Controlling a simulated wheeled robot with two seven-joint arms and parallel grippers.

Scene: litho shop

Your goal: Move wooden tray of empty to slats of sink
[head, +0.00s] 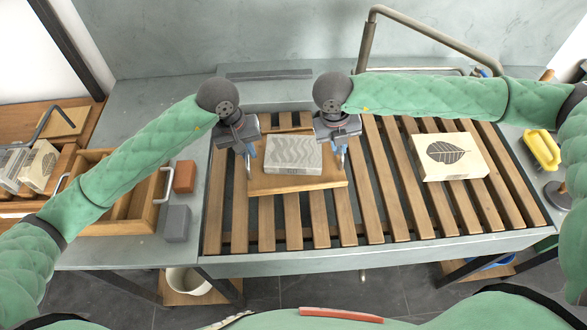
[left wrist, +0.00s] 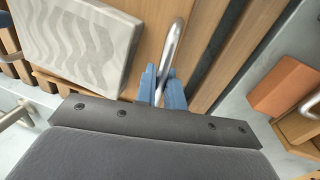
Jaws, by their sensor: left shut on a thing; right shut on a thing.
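The wooden tray (head: 270,184) is over the left part of the sink's wooden slats (head: 374,180) and carries a grey stone block with a wavy pattern (head: 293,152). I cannot tell whether the tray rests on the slats or is slightly above them. My left gripper (head: 249,162) is shut on the tray's left metal handle. In the left wrist view, blue fingers (left wrist: 162,90) close around that handle (left wrist: 172,50), with the wavy stone (left wrist: 78,38) beside it. My right gripper (head: 341,157) is shut at the tray's right end; its handle is mostly hidden.
A cream stone with a leaf print (head: 448,156) lies on the right slats. An orange block (head: 184,177) and a grey block (head: 177,222) stand left of the sink, near a wooden rack (head: 142,214). A yellow item (head: 542,150) is at the right. The middle slats are free.

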